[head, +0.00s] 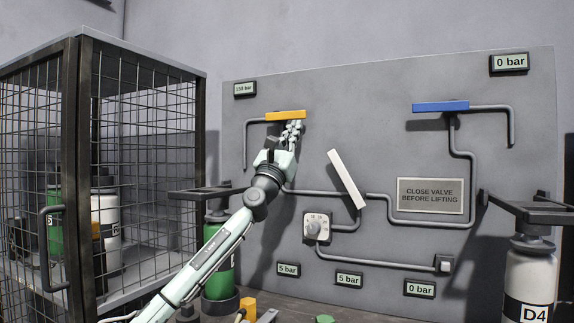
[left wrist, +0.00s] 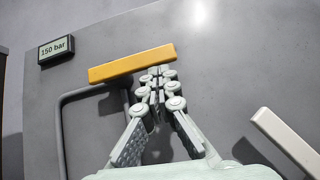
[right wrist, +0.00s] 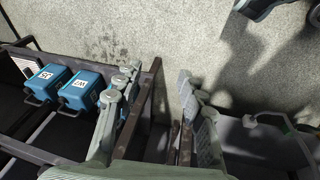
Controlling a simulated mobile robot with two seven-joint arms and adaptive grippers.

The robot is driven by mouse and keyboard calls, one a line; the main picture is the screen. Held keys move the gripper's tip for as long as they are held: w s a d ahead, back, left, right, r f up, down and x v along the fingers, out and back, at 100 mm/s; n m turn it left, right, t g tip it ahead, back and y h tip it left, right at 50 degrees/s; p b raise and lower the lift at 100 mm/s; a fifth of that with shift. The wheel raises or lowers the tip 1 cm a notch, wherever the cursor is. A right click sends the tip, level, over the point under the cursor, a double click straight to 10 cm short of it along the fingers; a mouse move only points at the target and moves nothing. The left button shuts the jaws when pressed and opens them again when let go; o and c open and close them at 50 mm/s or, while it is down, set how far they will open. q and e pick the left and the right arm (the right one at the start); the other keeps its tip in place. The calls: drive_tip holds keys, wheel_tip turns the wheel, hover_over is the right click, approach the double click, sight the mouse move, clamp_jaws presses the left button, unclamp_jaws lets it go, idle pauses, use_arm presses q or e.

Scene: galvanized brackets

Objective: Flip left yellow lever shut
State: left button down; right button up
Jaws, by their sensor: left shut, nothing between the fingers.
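The yellow lever (head: 286,116) is at the upper left of the grey panel and lies nearly level, crosswise to the upright pipe at its left. It also shows in the left wrist view (left wrist: 132,63), slightly tilted, its right end higher. My left gripper (head: 293,127) is shut and empty, with its fingertips (left wrist: 158,76) just below the lever's right half. They look very close to it; I cannot tell whether they touch. My right gripper (right wrist: 158,76) shows only in its own wrist view, with its fingers apart and nothing seen between them.
The panel (head: 340,110) also carries a white lever (head: 347,179), a blue lever (head: 441,107), pipes and pressure displays. A wire cage (head: 140,130) stands at the left. Under my right gripper are blue boxes (right wrist: 80,90) in a dark frame and bare floor (right wrist: 110,30).

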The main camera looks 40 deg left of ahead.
wheel_tip(320, 180, up, 10)
drive_tip(key=s+t+b, duration=0.1)
drive_tip(key=b, duration=0.3)
use_arm(q)
drive_tip(key=w+f+b+v, duration=0.1)
drive_tip(key=w+f+v, duration=0.1)
drive_tip(key=v, duration=1)
drive_tip(key=shift+d+f, duration=0.2)
drive_tip(key=shift+f, duration=0.05)
use_arm(e)
drive_tip(key=w+a+r+t, duration=0.1)
drive_tip(key=w+a+t, duration=0.2)
drive_tip(key=w, duration=0.2)
drive_tip(key=shift+w+a+r+n+y, duration=0.2)
drive_tip(key=shift+r+n+y, duration=0.1)
drive_tip(key=shift+r+y, duration=0.1)
use_arm(q)
drive_tip(key=shift+s, duration=0.15)
use_arm(e)
drive_tip(key=shift+s, duration=0.1)
